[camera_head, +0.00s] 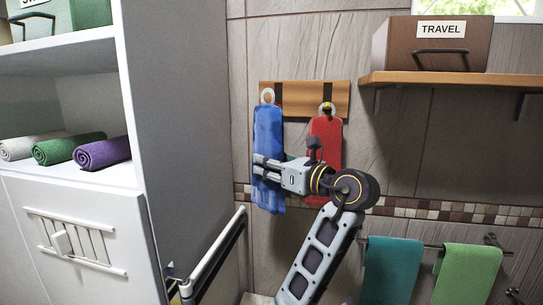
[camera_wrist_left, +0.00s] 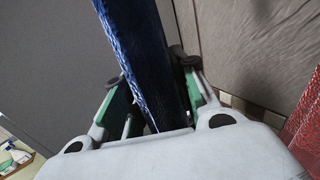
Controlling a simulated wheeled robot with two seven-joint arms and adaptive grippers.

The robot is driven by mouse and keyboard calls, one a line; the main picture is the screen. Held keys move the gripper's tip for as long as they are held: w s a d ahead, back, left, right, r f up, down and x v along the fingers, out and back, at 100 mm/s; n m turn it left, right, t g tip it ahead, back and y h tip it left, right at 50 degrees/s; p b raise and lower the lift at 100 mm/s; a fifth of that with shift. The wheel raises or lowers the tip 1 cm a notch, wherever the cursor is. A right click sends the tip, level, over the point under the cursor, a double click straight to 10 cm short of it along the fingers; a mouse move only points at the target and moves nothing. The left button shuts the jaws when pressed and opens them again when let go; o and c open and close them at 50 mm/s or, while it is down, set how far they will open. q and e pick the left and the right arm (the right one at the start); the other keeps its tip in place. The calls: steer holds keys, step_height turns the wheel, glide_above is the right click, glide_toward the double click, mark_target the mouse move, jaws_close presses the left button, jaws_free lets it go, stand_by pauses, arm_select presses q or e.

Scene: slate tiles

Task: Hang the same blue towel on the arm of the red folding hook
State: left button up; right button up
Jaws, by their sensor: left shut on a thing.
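The blue towel (camera_head: 268,128) hangs lengthwise in front of the left part of a wooden wall board (camera_head: 300,96), with a white ring at its top. My left gripper (camera_head: 260,168) is shut on the towel's middle; in the left wrist view the blue cloth (camera_wrist_left: 135,40) runs between its fingers. A red towel (camera_head: 326,135) hangs from the board's right hook and shows at the edge of the left wrist view (camera_wrist_left: 305,122). The red folding hook's arm cannot be made out clearly; whether the blue towel's ring is over it, I cannot tell. My right gripper is not in view.
A white cabinet (camera_head: 185,110) with rolled towels (camera_head: 103,153) stands at the left. A wooden shelf (camera_head: 450,80) with a TRAVEL box (camera_head: 405,48) is at the upper right. Teal (camera_head: 390,265) and green (camera_head: 467,270) towels hang on a lower rail. Wall between board and shelf is clear.

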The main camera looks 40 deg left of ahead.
arm_select(q)
steer(key=shift+s+a+f+g, duration=0.1)
steer(key=shift+s+f+g, duration=0.2)
steer(key=shift+f, duration=0.3)
steer(key=shift+w+a, duration=0.1)
steer(key=shift+w, duration=0.15)
steer(key=w+a+f, duration=0.1)
steer(key=w+a, duration=0.4)
steer(key=w, duration=0.4)
steer(key=shift+w+f, duration=0.2)
steer(key=shift+f, duration=0.05)
stand_by(2.0)
steer(key=shift+w+a+f, duration=0.1)
stand_by(0.7)
steer(key=o, duration=1.1)
steer(key=shift+o, duration=0.2)
